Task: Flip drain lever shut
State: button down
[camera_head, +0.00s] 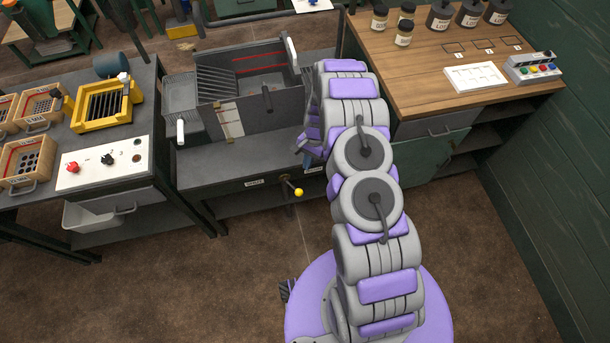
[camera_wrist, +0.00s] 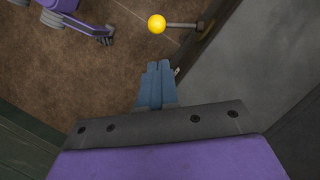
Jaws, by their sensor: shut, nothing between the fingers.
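The drain lever is a short dark rod with a yellow ball knob (camera_head: 299,192), on the front edge of the grey sink bench (camera_head: 240,168). The rod runs from the bench front to the knob, which sticks out over the floor. In the wrist view the yellow knob (camera_wrist: 156,24) is at the top centre, with its rod going right to the bench edge. My gripper (camera_wrist: 158,66) is shut and empty, its blue-grey fingertips a little below the knob in the picture and apart from it. In the head view my purple and grey gripper (camera_head: 308,152) is above and behind the knob, partly hidden by my arm.
A grey basin (camera_head: 250,98) with a rack stands on the bench behind the lever. A wooden-topped table (camera_head: 430,75) with jars and a button box is at right. A control panel (camera_head: 103,163) with knobs is on the left bench. The brown floor in front is clear.

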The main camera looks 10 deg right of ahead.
aim_at(293, 187)
jog(key=shift+w+d+f, duration=0.1)
jog(key=shift+f, duration=0.15)
jog(key=b+x, duration=0.2)
jog(key=x, duration=0.8)
dwell(0.6)
